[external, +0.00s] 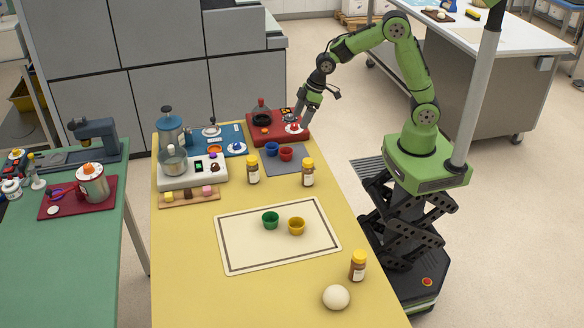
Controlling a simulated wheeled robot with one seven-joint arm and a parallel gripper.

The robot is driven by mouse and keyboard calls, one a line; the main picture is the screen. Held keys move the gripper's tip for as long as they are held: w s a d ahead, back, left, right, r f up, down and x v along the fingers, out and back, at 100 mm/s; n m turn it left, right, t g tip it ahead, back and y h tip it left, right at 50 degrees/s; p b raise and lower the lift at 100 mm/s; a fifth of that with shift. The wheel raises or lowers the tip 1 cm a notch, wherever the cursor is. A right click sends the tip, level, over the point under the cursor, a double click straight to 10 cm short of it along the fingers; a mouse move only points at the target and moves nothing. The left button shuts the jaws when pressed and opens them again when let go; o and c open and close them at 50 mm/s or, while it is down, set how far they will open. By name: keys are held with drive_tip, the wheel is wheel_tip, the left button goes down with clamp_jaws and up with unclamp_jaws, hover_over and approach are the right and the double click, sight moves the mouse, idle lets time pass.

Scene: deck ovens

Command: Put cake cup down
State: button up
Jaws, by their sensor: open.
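Several small cups could be the cake cup. A green cup (270,220) and a yellow cup (296,226) stand upright on the cream mat (240,257). A blue cup (272,149) and a red cup (286,154) stand side by side on a grey mat (298,167). My gripper (299,121) is open and points down over the right end of the red tray (262,136), close to a small white-and-red item (294,128). It is away from the cups. Whether it touches that item is too small to tell.
Brown jars with yellow lids (253,171) (307,173) (358,266) stand on the yellow table (185,270). A white ball (336,297) lies at the front. A white appliance (193,172) and a blue tray (235,133) fill the back left. The table's left front is clear.

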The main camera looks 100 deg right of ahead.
sight(288, 149)
drive_tip(key=b+x, duration=0.2)
drive_tip(key=x, duration=1.3)
drive_tip(key=shift+s+f+b, duration=0.15)
drive_tip(key=shift+f+b, duration=0.05)
drive_tip(key=shift+b, duration=0.2)
drive_tip(key=shift+s+r, duration=0.1)
drive_tip(key=c, duration=1.2)
drive_tip(key=shift+o, duration=0.2)
wheel_tip(288, 149, up, 10)
drive_tip(key=p, duration=0.2)
drive_tip(key=s+a+r+m+p, duration=0.1)
drive_tip(key=s+a+r, duration=0.1)
drive_tip(key=a, duration=0.4)
drive_tip(key=s+a+r+m+h+p, duration=0.1)
drive_tip(key=s+a+r+m, duration=0.1)
drive_tip(key=s+a, duration=0.3)
drive_tip(key=shift+a+r, duration=0.75)
